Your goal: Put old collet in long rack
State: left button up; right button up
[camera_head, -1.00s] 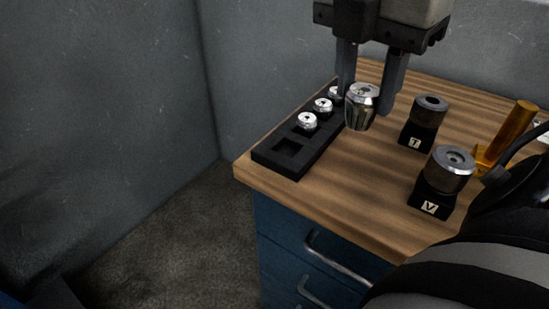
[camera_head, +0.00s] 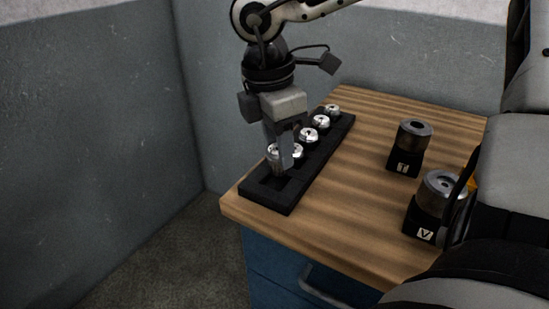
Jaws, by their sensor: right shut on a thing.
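The old collet (camera_head: 272,153) is a shiny metal piece, partly hidden behind the fingers of my right gripper (camera_head: 280,163). The gripper is shut on it and points down over the near end of the long rack. The long rack (camera_head: 266,200) is a black block along the table's left edge. Several silver collets sit in its farther slots, and its nearest slot looks empty. The gripper's fingers hide part of that end, so I cannot tell whether the held collet touches the rack. My left gripper is not in view.
Two dark holders carry grey metal cylinders: one marked T (camera_head: 405,163) and one marked V (camera_head: 425,235). The wooden tabletop (camera_head: 340,190) between the rack and the holders is clear. Grey walls stand behind and to the left.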

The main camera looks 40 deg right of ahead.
aim_at(275, 160)
jog(key=shift+w+d+f, duration=0.1)
jog(key=shift+w+f, duration=0.4)
jog(key=shift+f, duration=0.1)
notch_tip(275, 160, down, 4)
jog(key=shift+w+d+r, duration=0.1)
jog(key=shift+w+r, duration=0.05)
jog(key=shift+r, duration=0.1)
jog(key=shift+f+b, duration=0.25)
jog(key=shift+b, duration=0.2)
jog(key=o, duration=1.1)
jog(key=shift+r, duration=0.15)
jog(key=shift+c, duration=0.2)
jog(key=shift+r+p, duration=0.1)
jog(key=shift+p, duration=0.25)
jog(key=shift+r+p, duration=0.25)
jog(key=shift+p, duration=0.15)
notch_tip(275, 160, up, 12)
jog(key=a, duration=0.1)
jog(key=shift+w+a+f, duration=0.2)
jog(key=shift+a, duration=0.05)
